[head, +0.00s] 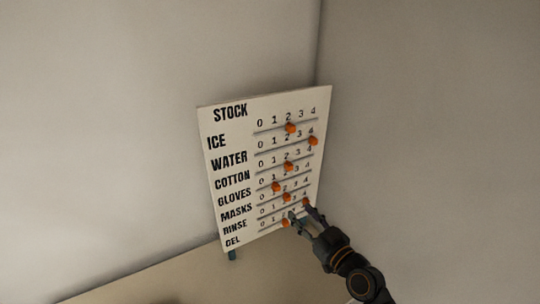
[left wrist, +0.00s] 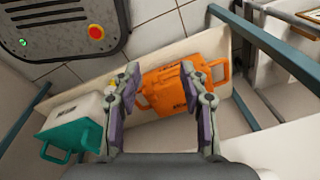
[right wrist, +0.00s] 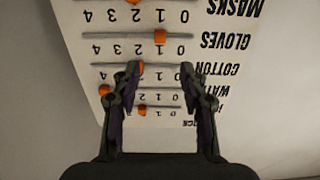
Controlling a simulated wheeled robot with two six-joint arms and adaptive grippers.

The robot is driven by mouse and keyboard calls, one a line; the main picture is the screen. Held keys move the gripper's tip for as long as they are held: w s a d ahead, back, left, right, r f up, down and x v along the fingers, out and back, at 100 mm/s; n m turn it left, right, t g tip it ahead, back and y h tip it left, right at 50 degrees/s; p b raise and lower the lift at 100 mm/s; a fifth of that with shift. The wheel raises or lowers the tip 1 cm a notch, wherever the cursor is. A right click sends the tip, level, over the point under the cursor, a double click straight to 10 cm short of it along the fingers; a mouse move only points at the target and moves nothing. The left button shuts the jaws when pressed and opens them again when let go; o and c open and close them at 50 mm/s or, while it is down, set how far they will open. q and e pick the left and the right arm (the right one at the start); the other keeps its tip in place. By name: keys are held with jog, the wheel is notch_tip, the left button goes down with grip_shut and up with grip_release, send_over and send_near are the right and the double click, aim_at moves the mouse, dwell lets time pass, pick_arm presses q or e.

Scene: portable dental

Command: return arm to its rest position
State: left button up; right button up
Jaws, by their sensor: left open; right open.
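My right gripper (head: 300,209) is open at the lower right of a white stock board (head: 228,135), in front of its bottom slider rows. In the right wrist view my right gripper (right wrist: 161,72) has its two fingers spread, with nothing held between them. The board (right wrist: 80,20) appears upside down behind them, with orange slider knobs (right wrist: 160,36). My left gripper (left wrist: 160,70) shows in the left wrist view, open and empty, above an orange case (left wrist: 170,90). The left arm is not in the head view.
The board stands on a beige surface (head: 150,285) near a wall corner. Orange knobs (head: 291,128) sit along its slots. The left wrist view shows a white and teal case (left wrist: 75,120), a grey panel with a red button (left wrist: 96,32), and blue-grey rails (left wrist: 270,45).

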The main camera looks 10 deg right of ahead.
jog(key=s+a+f+g+h, duration=0.1)
jog(key=s+f+g+h, duration=0.1)
jog(key=s+f+g, duration=0.7)
jog(key=s+d+f+m+g+h, duration=0.2)
jog(key=s+d+f+h, duration=0.15)
jog(key=s, duration=0.35)
jog(key=s+d+f+m+g+h, duration=0.1)
jog(key=s+d+f+g+h, duration=0.1)
jog(key=s+d+f, duration=0.3)
jog(key=s+d+f+g+b, duration=0.1)
jog(key=s+f, duration=0.2)
jog(key=f, duration=1.2)
jog(key=s+d+f+g+b, duration=0.1)
jog(key=s+f, duration=0.1)
jog(key=f, duration=1.2)
jog(key=s+f, duration=1.5)
jog(key=s, duration=0.2)
jog(key=shift+s+d+m+g+y, duration=0.15)
jog(key=shift+d+m+g+y, duration=0.15)
jog(key=shift+d+y, duration=0.05)
